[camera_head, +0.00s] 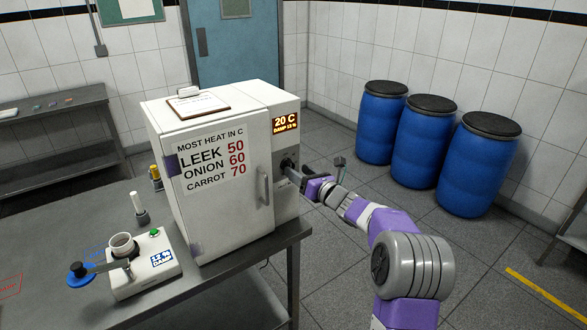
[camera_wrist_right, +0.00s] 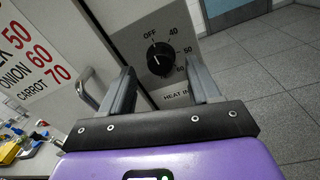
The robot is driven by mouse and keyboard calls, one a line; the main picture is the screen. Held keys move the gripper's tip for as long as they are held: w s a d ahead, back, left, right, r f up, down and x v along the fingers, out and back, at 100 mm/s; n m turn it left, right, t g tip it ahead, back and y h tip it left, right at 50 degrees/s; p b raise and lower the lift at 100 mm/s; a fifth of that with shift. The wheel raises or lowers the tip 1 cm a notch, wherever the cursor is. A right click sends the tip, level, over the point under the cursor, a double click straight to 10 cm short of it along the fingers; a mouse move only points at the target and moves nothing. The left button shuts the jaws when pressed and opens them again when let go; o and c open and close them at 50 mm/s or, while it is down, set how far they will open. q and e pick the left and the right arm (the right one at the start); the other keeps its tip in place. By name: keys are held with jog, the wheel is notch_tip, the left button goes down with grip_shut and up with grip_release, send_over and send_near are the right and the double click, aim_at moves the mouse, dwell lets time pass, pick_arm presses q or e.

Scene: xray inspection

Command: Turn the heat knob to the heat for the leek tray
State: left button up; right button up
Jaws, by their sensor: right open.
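The black heat knob (camera_wrist_right: 160,59) is on the cabinet's grey side panel, with OFF, 40, 50 and 60 marked around it and "HEAT IN" below. Its white mark appears to point up towards OFF. My right gripper (camera_wrist_right: 163,72) is open, its two fingers on either side of the knob in the wrist view; I cannot tell whether they touch it. In the head view the right gripper (camera_head: 292,172) is at the panel and partly hides the knob. The white cabinet (camera_head: 222,215) has its door shut, so no leek tray shows. My left gripper is not in view.
The sign (camera_head: 212,160) reads leek 50, onion 60, carrot 70. The display (camera_head: 285,122) reads 20 C, damp 13 %. A damp meter (camera_head: 145,265) stands on the grey table (camera_head: 60,250). Blue barrels (camera_head: 425,140) stand at the right wall.

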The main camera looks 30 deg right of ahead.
aim_at(292, 167)
jog(key=w, duration=0.3)
jog(key=shift+w+a, duration=0.15)
jog(key=shift+a, duration=0.1)
jog(key=c, duration=1)
jog(key=shift+c, duration=0.2)
